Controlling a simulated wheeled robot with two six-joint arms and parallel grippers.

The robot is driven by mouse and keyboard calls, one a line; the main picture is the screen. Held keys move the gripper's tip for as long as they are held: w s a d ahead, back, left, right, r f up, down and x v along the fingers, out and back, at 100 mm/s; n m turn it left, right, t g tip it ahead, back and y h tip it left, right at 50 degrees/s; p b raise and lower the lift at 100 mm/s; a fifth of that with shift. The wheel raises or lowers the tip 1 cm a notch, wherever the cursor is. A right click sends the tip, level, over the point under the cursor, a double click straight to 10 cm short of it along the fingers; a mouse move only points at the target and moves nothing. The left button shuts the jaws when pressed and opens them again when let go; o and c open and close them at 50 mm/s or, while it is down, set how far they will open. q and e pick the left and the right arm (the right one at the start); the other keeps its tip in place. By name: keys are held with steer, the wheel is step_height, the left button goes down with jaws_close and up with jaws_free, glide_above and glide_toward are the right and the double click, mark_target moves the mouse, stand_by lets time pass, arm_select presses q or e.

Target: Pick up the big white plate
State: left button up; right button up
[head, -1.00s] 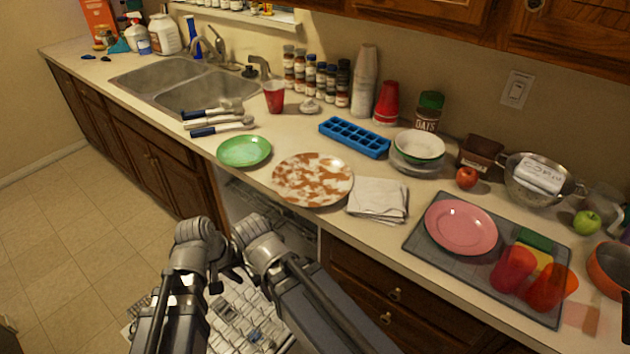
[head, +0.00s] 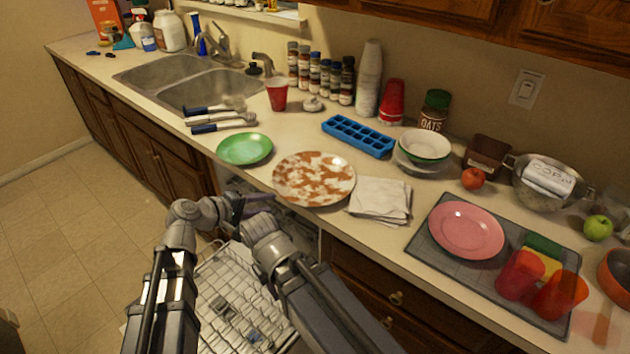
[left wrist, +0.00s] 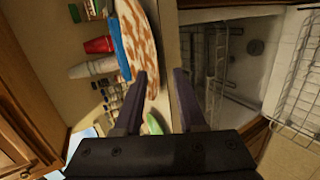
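The big white plate (head: 313,179), mottled with brown stains, lies on the counter near its front edge, between a green plate and folded napkins. In the left wrist view the plate (left wrist: 137,38) is seen at a steep slant, ahead of the fingers. My left gripper (head: 250,204) is in front of the counter edge, lower left of the plate and apart from it. The left wrist view shows its two fingers (left wrist: 161,95) spread with nothing between them. My right arm is beside it; its fingers cannot be made out clearly.
A green plate (head: 245,149) is left of the big plate, and folded napkins (head: 380,200) are right of it. A blue ice tray (head: 358,136) lies behind. Below the counter, an open dishwasher with a rack (head: 240,300) sits under my arms.

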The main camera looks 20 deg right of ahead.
mark_target(287, 199)
arm_select(q)
steer(key=shift+b+x, duration=1.55)
steer(key=shift+x, duration=2.45)
steer(key=shift+d+r, duration=0.1)
steer(key=shift+r, duration=0.15)
steer(key=shift+s, duration=0.1)
jaws_close()
